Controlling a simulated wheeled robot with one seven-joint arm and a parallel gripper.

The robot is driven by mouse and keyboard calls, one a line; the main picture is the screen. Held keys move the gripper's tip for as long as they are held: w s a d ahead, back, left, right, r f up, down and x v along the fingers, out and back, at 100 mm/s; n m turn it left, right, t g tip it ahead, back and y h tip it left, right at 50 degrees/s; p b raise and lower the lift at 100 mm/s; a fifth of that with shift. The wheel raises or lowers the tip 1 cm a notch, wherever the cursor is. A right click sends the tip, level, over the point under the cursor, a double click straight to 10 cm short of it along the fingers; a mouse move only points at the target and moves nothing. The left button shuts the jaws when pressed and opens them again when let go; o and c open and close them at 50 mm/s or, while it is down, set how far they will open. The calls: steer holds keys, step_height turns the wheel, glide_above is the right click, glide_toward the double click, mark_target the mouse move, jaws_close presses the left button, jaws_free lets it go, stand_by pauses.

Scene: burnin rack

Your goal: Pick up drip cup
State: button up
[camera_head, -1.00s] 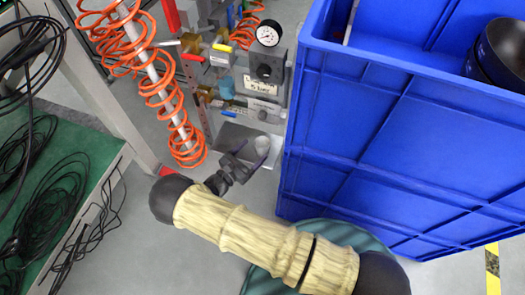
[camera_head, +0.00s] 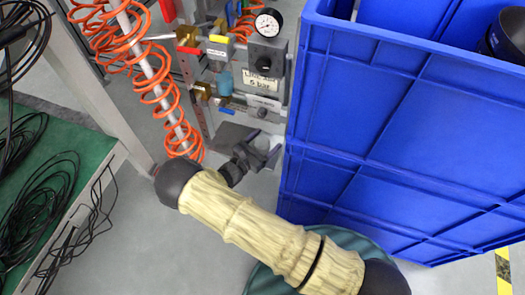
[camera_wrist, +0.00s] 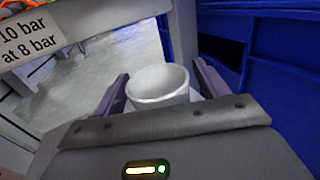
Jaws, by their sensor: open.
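The drip cup (camera_wrist: 158,84) is a small white round cup. In the wrist view it stands between the two open fingers of my gripper (camera_wrist: 160,90), with a gap showing on the right side; its lower part is hidden by the gripper body. In the head view my gripper (camera_head: 262,155) is at the grey metal plate below the valve panel, and the cup is mostly hidden there. I cannot tell whether either finger touches the cup.
A large blue crate (camera_head: 385,130) stands close on the right. The panel with a pressure gauge (camera_head: 268,24) is above the gripper. An orange coiled hose (camera_head: 165,85) hangs left. A green-topped bench (camera_head: 60,180) with black cables is at far left.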

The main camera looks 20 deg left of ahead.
steer(key=shift+w, duration=0.15)
stand_by(0.4)
steer(key=c, duration=1)
steer(key=shift+c, duration=0.2)
steer(key=shift+r, duration=0.1)
